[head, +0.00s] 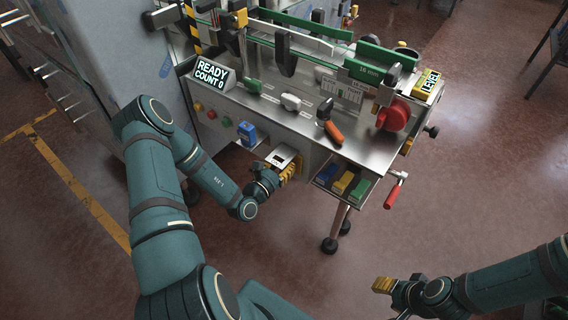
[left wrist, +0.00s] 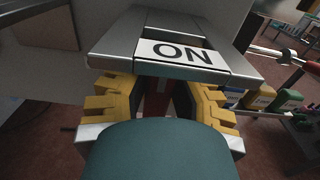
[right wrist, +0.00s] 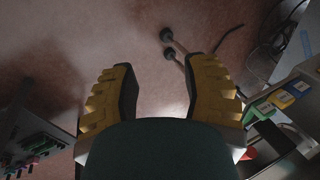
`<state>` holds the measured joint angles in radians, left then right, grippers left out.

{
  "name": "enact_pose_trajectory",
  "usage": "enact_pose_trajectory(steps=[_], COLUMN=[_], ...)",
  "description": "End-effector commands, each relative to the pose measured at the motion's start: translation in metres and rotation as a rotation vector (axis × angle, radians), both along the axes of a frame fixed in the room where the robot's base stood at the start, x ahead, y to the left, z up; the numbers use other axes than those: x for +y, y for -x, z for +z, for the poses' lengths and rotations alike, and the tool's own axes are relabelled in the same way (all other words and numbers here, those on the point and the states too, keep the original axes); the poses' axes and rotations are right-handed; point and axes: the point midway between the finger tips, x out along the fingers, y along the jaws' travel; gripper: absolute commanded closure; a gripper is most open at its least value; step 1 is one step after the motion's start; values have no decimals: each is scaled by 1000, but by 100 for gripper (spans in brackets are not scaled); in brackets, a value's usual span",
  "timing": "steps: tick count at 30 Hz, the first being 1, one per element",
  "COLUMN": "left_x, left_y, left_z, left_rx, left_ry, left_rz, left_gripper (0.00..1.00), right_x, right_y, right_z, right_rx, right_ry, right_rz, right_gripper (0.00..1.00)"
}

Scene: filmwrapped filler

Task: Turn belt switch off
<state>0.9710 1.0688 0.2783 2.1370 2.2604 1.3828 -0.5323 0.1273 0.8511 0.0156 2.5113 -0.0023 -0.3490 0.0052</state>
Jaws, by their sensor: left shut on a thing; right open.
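The belt switch (head: 283,155) is a small metal housing on the machine's front, below the worktop. In the left wrist view its plate (left wrist: 182,53) reads "ON". My left gripper (head: 288,170) is at the housing, its yellow fingers closed on a dark red part, seemingly the switch lever (left wrist: 158,104), just below the plate. The lever is mostly hidden by my gripper. My right gripper (head: 383,285) is open and empty over the floor, right of the machine; its spread fingers show in the right wrist view (right wrist: 163,95).
A display (head: 211,75) reads "READY COUNT 0". A blue box (head: 247,133) is left of the switch. A tray (head: 325,182) with blue, yellow and green blocks and a red-handled crank (head: 393,190) are to its right. The floor in front is clear.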

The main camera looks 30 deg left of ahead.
Motion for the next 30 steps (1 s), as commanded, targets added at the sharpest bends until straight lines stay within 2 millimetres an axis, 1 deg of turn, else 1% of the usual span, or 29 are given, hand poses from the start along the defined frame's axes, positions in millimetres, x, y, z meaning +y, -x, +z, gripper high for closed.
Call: enact_pose_trajectory(steps=[5,11,21,30], left_x=[1,2,6,8], left_y=[-1,-1,-1,-2], left_z=[1,3,2,0], left_rx=[2,11,34,55], left_ry=[44,163,472,756], left_rz=[1,1,2,0], left_gripper=[100,100,100,100], right_x=[0,0,-2,-3], right_y=[1,-1,-9,-14], right_z=[6,18,41,56], right_rx=[2,-2,-19,-32], right_ry=[0,0,5,7], right_rz=[1,-3,-17,-27], right_gripper=[53,53,53,53])
